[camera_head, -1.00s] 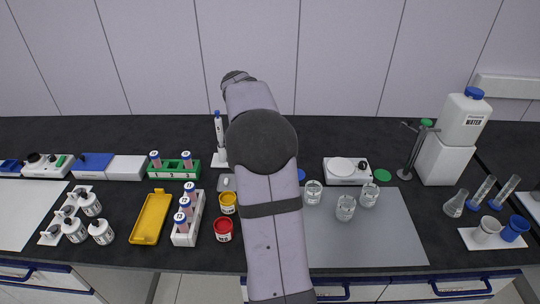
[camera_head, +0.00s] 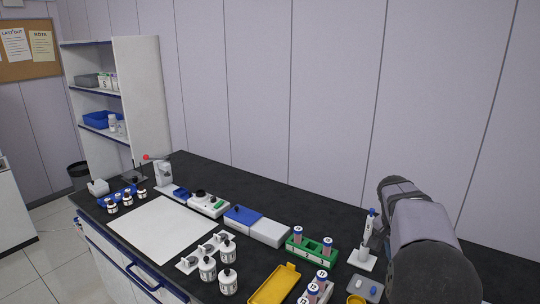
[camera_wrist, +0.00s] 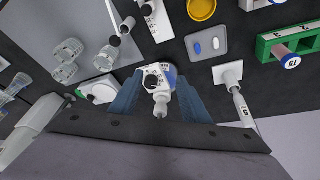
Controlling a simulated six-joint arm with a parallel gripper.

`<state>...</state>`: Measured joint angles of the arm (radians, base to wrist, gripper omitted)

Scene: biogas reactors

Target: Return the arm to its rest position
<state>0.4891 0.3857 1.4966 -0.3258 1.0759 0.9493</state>
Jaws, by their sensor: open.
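My gripper (camera_wrist: 160,98) shows in the wrist view as two blue fingers spread apart, with no object clearly clamped between them. A small white and blue device (camera_wrist: 158,76) with a dark knob shows between the fingers. I cannot tell how far below them it is. In the head view, part of my arm stands at the right edge over the bench, and the gripper itself is hidden.
The wrist view shows glass beakers (camera_wrist: 64,70), a small grey tray (camera_wrist: 206,46), a yellow pot (camera_wrist: 201,8) and a green tube rack (camera_wrist: 270,42). A pipette stand (camera_head: 362,259) is close beside my arm. A white mat (camera_head: 165,228) lies clear at left.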

